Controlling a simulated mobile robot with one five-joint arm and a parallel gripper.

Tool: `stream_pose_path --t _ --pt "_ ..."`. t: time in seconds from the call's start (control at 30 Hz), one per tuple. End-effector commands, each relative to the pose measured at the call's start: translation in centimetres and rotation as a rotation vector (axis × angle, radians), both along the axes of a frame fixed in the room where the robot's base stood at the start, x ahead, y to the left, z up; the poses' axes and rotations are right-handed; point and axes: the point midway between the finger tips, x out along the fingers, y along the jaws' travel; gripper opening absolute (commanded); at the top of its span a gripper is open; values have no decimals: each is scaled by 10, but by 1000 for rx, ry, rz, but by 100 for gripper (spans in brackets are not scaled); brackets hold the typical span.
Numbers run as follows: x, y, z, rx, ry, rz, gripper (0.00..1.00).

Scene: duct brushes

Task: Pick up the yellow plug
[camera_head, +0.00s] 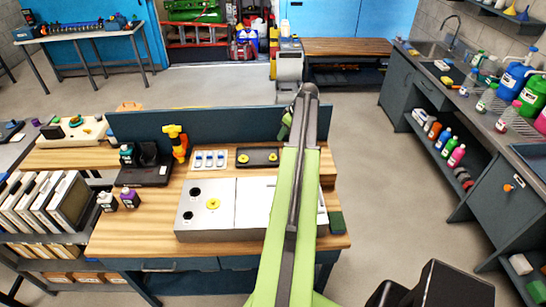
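A round yellow plug (212,203) sits on top of the pale box (186,222) on the wooden workbench, beside two dark round holes. Two more yellow round pieces, a left one (243,158) and a right one (272,156), sit in a dark tray (258,150) behind the box. My light green arm rises over the right part of the box and covers some of it. I cannot make out my gripper's fingers. A small green and dark part shows left of the arm's far end, too unclear to name.
A yellow tool (176,140) stands upright near a black stand (144,172) at the left of the bench. A blue-grey panel (220,124) closes the bench's back. Small bottles (129,198) stand at its left edge. Open floor (375,190) lies to the right.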

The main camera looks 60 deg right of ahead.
Motion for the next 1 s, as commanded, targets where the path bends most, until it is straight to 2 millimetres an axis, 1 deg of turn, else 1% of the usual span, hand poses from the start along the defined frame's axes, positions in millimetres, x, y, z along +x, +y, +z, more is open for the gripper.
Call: stream_pose_path --t 0.03,0.2,0.4,0.5,0.57,0.7,0.77,0.87,1.0 --pt "3 0 -13 0 0 1 39" --pt "17 -1 -49 1 1 1 39" --pt "34 -3 -90 0 1 1 39" --pt "42 -3 -107 1 1 1 39" --pt "45 -3 -111 1 1 1 39" --pt "46 -3 -109 1 1 0 39" --pt "47 -3 -111 1 1 1 39" --pt "49 -3 -123 1 1 1 39" --pt "56 -4 -148 0 1 2 39"
